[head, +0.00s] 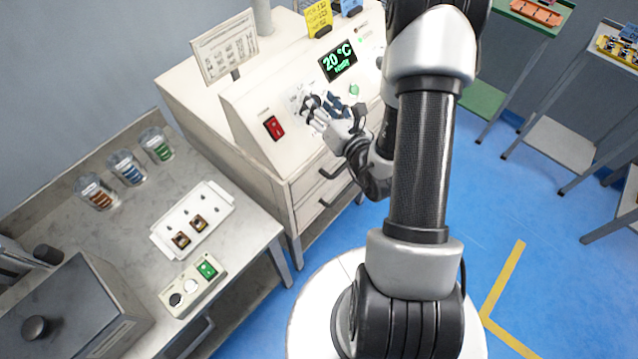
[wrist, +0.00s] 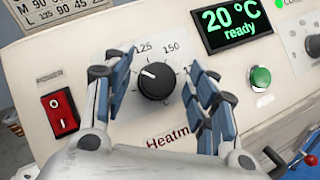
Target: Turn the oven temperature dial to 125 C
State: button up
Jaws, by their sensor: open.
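The oven temperature dial (wrist: 154,82) is a round black knob with a white pointer mark, on a white scale plate. The printed numbers 125 and 150 show above it in the wrist view. The pointer tilts to the upper left, below and left of the 125. My gripper (wrist: 158,92) is open, with one blue-padded finger on each side of the dial; I cannot tell whether either touches it. In the head view my gripper (head: 328,110) is at the oven's front panel and partly covers the dial. The display (wrist: 230,23) reads 20 °C, ready.
A red power switch (wrist: 59,110) is left of the dial, and a green button (wrist: 260,78) is to the right below the display. A workbench (head: 120,215) with a white tray (head: 165,241) and several jars stands left of the oven.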

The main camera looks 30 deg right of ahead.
jog(key=n+y+b, duration=0.1)
jog(key=n, duration=0.1)
jog(key=n+y+b, duration=0.1)
jog(key=n+y, duration=0.1)
jog(key=n, duration=0.1)
jog(key=n+y+b, duration=0.2)
jog(key=n, duration=0.1)
jog(key=shift+d+f, duration=0.2)
jog(key=shift+d, duration=0.15)
jog(key=d+p+v, duration=0.1)
jog(key=p+v, duration=0.2)
jog(key=v, duration=1.4)
jog(key=s+a+r+n+g+y+b, duration=0.2)
jog(key=a+n+g+y, duration=0.4)
jog(key=a+n+g, duration=0.95)
jog(key=s+a+r+n+t+h+b, duration=0.2)
jog(key=s+a+r+n+h, duration=0.3)
jog(key=n+h, duration=0.6)
jog(key=s+r+n, duration=0.2)
jog(key=n, duration=0.3)
jog(key=shift+a, duration=0.2)
